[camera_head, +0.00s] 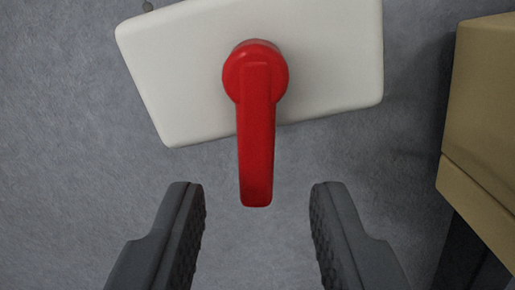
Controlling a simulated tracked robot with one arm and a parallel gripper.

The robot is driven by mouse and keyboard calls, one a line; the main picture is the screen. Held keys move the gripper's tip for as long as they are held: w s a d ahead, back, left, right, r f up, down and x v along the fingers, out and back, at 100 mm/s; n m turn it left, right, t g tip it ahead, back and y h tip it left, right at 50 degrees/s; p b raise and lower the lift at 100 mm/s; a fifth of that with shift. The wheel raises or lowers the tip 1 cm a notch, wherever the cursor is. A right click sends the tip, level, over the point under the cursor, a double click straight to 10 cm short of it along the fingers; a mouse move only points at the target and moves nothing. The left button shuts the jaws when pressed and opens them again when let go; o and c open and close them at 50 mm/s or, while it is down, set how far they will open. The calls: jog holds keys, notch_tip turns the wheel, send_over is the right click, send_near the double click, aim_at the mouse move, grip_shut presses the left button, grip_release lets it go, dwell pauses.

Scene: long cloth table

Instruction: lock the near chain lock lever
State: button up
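The red lever (257,140) is mounted on a white plate-like block (335,60). Its round hub sits near the block's middle, and its arm points down in the picture, past the block's lower edge. My gripper (257,192) is open, with one dark finger on each side below the block. The lever's tip lies between the two fingertips, with a gap on both sides. Neither finger appears to touch it. The block is tilted in the picture, and its top edge is partly cut off. No chain is clearly visible.
A tan box-like object (485,110) stands at the right edge, with something dark below it. The grey cloth surface (70,150) is clear on the left.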

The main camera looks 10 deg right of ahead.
jog(key=shift+x, duration=0.9)
jog(key=shift+c, duration=0.3)
grip_shut()
jog(key=shift+s+d+n, duration=0.1)
jog(key=shift+d+n, duration=0.15)
jog(key=shift+n, duration=0.5)
jog(key=shift+s+d+n, duration=0.1)
jog(key=shift+d+n, duration=0.1)
jog(key=shift+n, duration=0.55)
jog(key=shift+o, duration=0.3)
grip_release()
